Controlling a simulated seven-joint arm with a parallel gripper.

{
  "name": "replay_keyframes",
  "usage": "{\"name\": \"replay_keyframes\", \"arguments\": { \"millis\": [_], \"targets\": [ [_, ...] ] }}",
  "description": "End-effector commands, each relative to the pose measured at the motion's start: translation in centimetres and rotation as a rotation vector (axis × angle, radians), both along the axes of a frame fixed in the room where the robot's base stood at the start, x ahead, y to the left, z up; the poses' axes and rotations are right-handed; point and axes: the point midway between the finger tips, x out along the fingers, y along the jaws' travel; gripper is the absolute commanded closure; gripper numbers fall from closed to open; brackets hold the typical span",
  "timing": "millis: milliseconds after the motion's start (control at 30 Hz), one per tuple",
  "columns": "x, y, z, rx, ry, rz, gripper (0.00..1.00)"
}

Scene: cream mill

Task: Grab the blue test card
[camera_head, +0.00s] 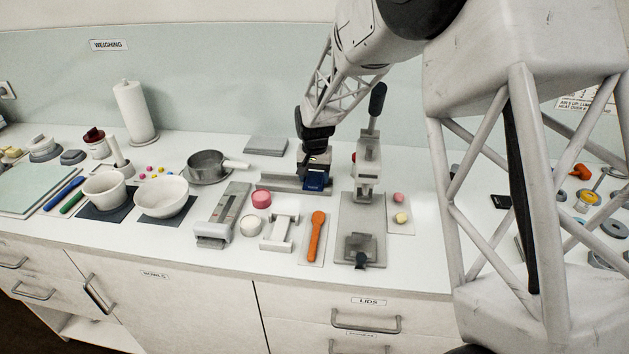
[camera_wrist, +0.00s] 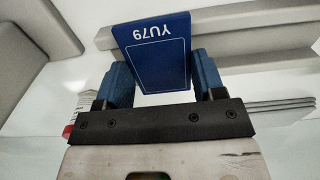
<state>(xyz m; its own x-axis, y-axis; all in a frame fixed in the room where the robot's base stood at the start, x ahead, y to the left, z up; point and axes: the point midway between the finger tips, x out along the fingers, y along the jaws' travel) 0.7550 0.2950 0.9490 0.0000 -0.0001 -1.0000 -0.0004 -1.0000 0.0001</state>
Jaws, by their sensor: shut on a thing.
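The blue test card (camera_wrist: 155,48), marked "YU79" in white with a thin white outline, is between the two blue fingers of my gripper (camera_wrist: 160,78) in the wrist view. My gripper is shut on it. In the head view the card shows as a small dark blue piece (camera_head: 317,181) under my gripper (camera_head: 316,163), at the right end of a low grey rail holder (camera_head: 280,183). I cannot tell whether the card's lower edge touches the holder.
A grey press with a black lever (camera_head: 367,165) stands close to the right of my gripper. A steel pan (camera_head: 206,165) is to the left, a grey slab stack (camera_head: 266,146) behind. An orange spatula (camera_head: 316,235) and pink round piece (camera_head: 261,199) lie in front.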

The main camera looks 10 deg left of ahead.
Motion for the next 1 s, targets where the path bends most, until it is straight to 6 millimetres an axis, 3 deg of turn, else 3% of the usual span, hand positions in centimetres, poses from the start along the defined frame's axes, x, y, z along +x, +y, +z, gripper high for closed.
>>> {"name": "replay_keyframes", "arguments": {
  "millis": [367,1000],
  "targets": [
    [0.0,0.0,1.2,0.001,-0.002,0.000,0.60],
    [0.0,0.0,9.4,0.000,-0.001,0.000,0.60]
  ]
}}
